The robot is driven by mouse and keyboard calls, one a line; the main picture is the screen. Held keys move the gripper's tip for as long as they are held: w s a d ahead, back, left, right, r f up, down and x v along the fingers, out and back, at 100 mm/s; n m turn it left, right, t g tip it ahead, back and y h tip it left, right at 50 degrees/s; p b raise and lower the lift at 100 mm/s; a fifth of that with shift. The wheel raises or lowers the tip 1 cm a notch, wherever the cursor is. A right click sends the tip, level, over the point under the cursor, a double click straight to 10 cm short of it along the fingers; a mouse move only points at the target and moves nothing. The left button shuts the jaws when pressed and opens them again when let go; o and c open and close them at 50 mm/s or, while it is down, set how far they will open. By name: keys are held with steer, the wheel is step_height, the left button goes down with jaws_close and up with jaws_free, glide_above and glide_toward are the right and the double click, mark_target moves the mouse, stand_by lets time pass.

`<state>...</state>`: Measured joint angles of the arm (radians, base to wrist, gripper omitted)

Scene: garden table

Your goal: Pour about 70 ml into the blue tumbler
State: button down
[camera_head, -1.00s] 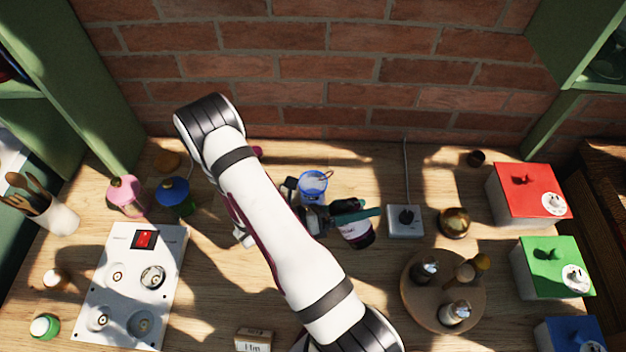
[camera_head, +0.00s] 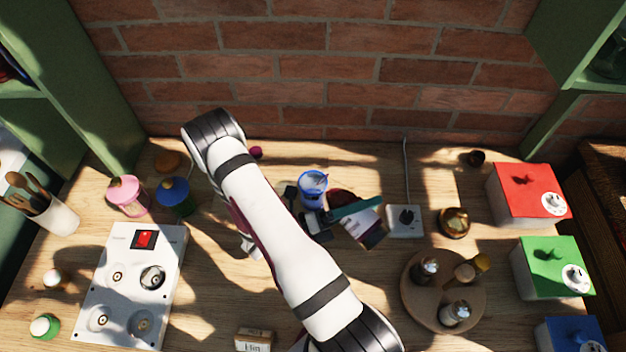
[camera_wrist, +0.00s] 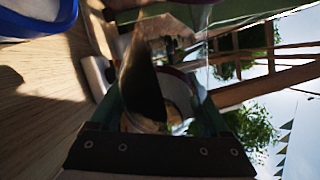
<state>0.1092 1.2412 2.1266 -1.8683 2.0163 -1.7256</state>
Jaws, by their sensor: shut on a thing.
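The blue tumbler (camera_head: 313,194) stands upright on the table in the head view, with a pale inside and something thin in its mouth. Its blue rim also shows at the top left of the wrist view (camera_wrist: 42,30). My gripper (camera_head: 354,211) is shut on a dark bottle (camera_head: 364,228) with a pale label, just right of the tumbler. The bottle is tilted, its dark red upper-left end near the tumbler. In the wrist view the held bottle (camera_wrist: 150,90) looks glassy and dark between the fingers. I cannot tell whether liquid is flowing; my wrist partly hides the gap.
A white socket box (camera_head: 405,221) with a cable and a brass bowl (camera_head: 453,222) stand to the right. A round wooden board (camera_head: 418,298) holds small bottles. Pink (camera_head: 127,196) and blue-lidded (camera_head: 175,197) jars stand left. A brick wall closes the back.

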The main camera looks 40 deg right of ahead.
steer(key=shift+w+r+n+h, duration=0.15)
steer(key=shift+r+n+h, duration=0.25)
steer(key=shift+r+n, duration=0.6)
steer(key=shift+s, duration=0.3)
steer(key=shift+s+r, duration=0.15)
steer(key=shift+s, duration=0.2)
steer(key=shift+n, duration=0.3)
steer(key=shift+s+r, duration=0.1)
steer(key=shift+r, duration=0.15)
stand_by(1.0)
steer(key=f+m, duration=0.2)
steer(key=s+f+m+y, duration=0.1)
steer(key=f+m, duration=0.1)
steer(key=shift+s+a+y, duration=0.1)
steer(key=shift+y, duration=0.2)
steer(key=shift+w+f+m+y, duration=0.2)
steer(key=shift+f+m+y, duration=0.2)
steer(key=shift+f+m, duration=0.55)
stand_by(0.6)
